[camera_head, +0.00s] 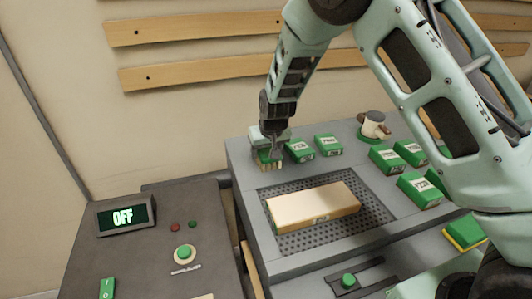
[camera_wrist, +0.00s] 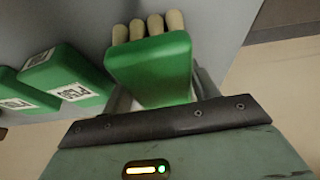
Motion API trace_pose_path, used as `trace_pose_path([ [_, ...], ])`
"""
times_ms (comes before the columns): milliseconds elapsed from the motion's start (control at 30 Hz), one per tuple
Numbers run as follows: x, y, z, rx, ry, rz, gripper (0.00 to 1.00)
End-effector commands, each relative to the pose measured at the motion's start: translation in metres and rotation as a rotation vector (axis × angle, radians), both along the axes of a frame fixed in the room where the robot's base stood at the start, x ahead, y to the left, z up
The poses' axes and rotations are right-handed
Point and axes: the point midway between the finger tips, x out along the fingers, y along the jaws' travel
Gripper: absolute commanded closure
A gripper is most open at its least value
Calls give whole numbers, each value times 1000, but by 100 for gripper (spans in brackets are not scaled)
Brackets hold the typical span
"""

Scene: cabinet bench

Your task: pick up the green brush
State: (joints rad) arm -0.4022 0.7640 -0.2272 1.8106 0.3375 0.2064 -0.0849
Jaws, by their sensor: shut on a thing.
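The green brush (camera_head: 264,157) is at the back left corner of the grey bench top, with several short beige pegs or bristles on its near side. In the wrist view the brush (camera_wrist: 151,66) shows as a green block with the beige ends along its far edge. My gripper (camera_head: 269,147) reaches down from above at that corner and is shut on the brush. The fingertips are mostly hidden behind the brush in the wrist view. I cannot tell whether the brush touches the bench top.
Two green labelled boxes (camera_head: 299,151) (camera_head: 328,146) stand just right of the brush. A beige block (camera_head: 313,205) lies on the perforated plate in front. More green boxes (camera_head: 387,159) and a pale cup-like object (camera_head: 373,125) are further right. A dark panel with an OFF display (camera_head: 123,216) is at left.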

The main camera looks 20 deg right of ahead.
Motion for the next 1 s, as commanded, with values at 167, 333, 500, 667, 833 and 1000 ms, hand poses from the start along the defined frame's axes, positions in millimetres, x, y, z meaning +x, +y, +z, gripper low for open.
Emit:
trace_pose_path([
  [167, 1, 0, 13, 0, -4, 1, 66],
  [333, 1, 1, 47, 2, -6, 2, 66],
  [500, 1, 1, 80, 2, -6, 2, 66],
  [667, 1, 1, 99, 0, -3, 2, 66],
  [833, 0, 0, 106, 0, -1, 0, 66],
  [1000, 0, 0, 106, 0, -1, 0, 66],
])
